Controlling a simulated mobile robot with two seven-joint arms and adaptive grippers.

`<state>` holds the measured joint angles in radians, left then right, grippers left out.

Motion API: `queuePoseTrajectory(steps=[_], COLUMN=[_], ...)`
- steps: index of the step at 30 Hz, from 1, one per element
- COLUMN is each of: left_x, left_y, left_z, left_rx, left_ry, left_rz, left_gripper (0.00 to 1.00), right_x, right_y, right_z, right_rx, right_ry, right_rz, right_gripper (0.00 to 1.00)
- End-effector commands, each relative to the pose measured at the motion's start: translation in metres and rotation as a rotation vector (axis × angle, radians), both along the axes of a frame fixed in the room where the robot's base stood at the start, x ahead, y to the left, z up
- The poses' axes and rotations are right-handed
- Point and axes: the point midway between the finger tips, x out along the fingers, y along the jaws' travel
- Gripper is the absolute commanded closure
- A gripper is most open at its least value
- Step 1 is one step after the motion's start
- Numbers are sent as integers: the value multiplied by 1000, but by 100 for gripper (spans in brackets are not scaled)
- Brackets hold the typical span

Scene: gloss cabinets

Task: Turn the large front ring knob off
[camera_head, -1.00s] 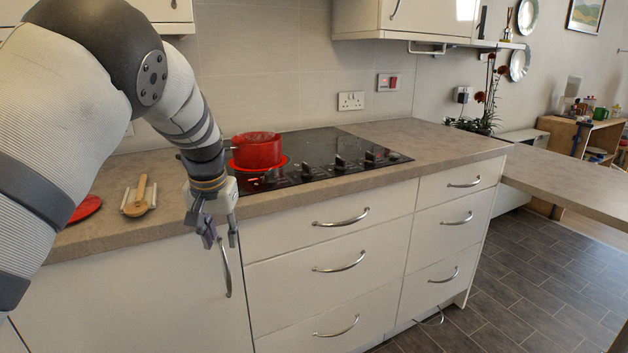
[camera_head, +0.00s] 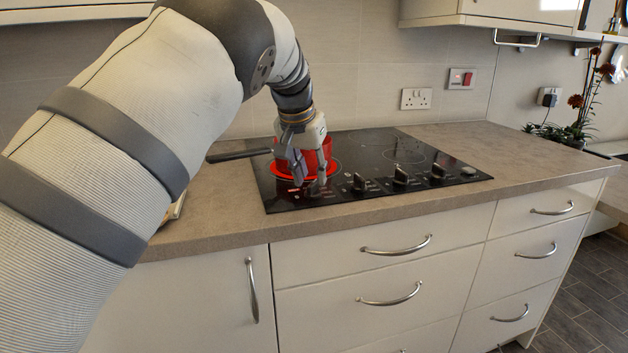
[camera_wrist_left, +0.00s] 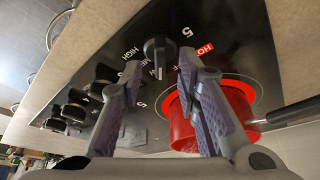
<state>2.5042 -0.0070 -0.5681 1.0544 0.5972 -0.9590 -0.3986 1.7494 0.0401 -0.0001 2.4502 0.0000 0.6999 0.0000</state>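The black cooktop (camera_head: 345,150) has a row of dark knobs along its front edge. The leftmost knob (camera_head: 313,187) is partly hidden under my left gripper (camera_head: 311,180) in the head view. In the left wrist view this knob (camera_wrist_left: 157,52) stands upright on the panel, just beyond the fingertips and between their lines. My left gripper (camera_wrist_left: 160,73) is open there, its two fingers apart and empty; contact with the knob does not show. A red pot (camera_head: 318,152) sits on a burner with a glowing red ring (camera_head: 333,171). My right gripper is not in view.
More knobs (camera_head: 400,175) follow to the right along the cooktop's front. The pot's dark handle (camera_head: 238,155) sticks out to the left, behind my gripper. A red HOT mark (camera_wrist_left: 204,49) shows near the knob. The counter (camera_head: 510,150) right of the cooktop is clear.

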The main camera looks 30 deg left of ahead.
Motion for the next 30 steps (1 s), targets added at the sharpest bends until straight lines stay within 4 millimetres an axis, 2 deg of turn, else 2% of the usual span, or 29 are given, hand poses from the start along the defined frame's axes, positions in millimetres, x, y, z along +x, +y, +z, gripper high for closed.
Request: queuePoseTrajectory(steps=[1,4,13,14,17,18,30], left_x=[3,7,9,9,9,9,9], left_y=[1,2,2,2,2,2,1], left_z=[-9,-18,-20,-20,-20,-20,-20], left_rx=[2,1,0,0,0,0,1], left_ry=[3,1,-3,-3,-3,-3,-3], left_rz=[0,-1,0,0,0,0,47], left_gripper=[70,70,70,75,97,100,100], right_x=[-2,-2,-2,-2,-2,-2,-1], right_y=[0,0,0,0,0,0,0], right_z=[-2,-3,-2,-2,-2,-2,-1], right_rx=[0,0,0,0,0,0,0], right_ry=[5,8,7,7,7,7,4], right_rz=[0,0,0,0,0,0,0], right_gripper=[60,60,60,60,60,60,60])
